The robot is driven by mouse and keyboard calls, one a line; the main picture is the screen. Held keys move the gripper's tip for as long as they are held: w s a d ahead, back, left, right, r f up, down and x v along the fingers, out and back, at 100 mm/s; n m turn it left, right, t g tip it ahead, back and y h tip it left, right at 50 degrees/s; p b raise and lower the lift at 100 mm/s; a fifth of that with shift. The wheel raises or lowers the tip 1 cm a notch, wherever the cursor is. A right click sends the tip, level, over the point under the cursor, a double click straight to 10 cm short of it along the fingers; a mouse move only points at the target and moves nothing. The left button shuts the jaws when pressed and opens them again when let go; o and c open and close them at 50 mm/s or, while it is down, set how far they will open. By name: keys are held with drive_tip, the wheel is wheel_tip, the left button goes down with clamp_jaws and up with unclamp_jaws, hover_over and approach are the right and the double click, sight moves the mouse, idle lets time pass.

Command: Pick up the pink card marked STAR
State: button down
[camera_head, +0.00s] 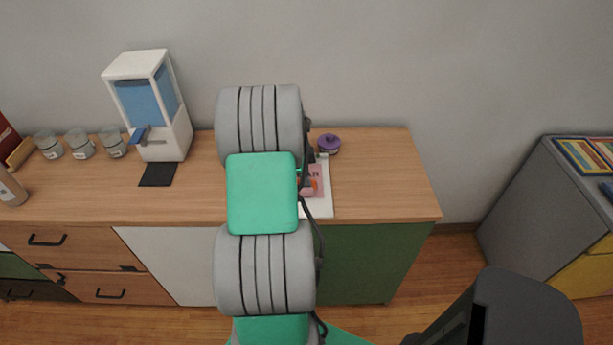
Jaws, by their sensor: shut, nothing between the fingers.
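A pink card (318,181) lies on a white board or tray (319,208) near the front right of the wooden counter. Its left side is hidden behind my arm. The full word cannot be read. My arm reaches out over the counter and covers the area just left of the card. My gripper's fingers are hidden behind the arm, so their distance from the card cannot be seen.
A purple-lidded object (329,143) stands behind the card. A blue-and-white dispenser (152,105), a dark pad (158,174) and glass jars (81,144) are to the left. The counter (385,180) is clear on the right. A grey cabinet (530,195) stands farther right.

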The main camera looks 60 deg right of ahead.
drive_tip(key=shift+s+a, duration=0.25)
drive_tip(key=shift+a, duration=0.2)
drive_tip(key=shift+s+a, duration=0.2)
drive_tip(key=shift+a, duration=0.25)
drive_tip(key=shift+w+d+r+p, duration=0.15)
drive_tip(key=shift+r+p, duration=0.75)
drive_tip(key=shift+r, duration=0.85)
drive_tip(key=shift+d+r+p, duration=0.15)
drive_tip(key=shift+r+p, duration=0.7)
drive_tip(key=shift+r, duration=0.9)
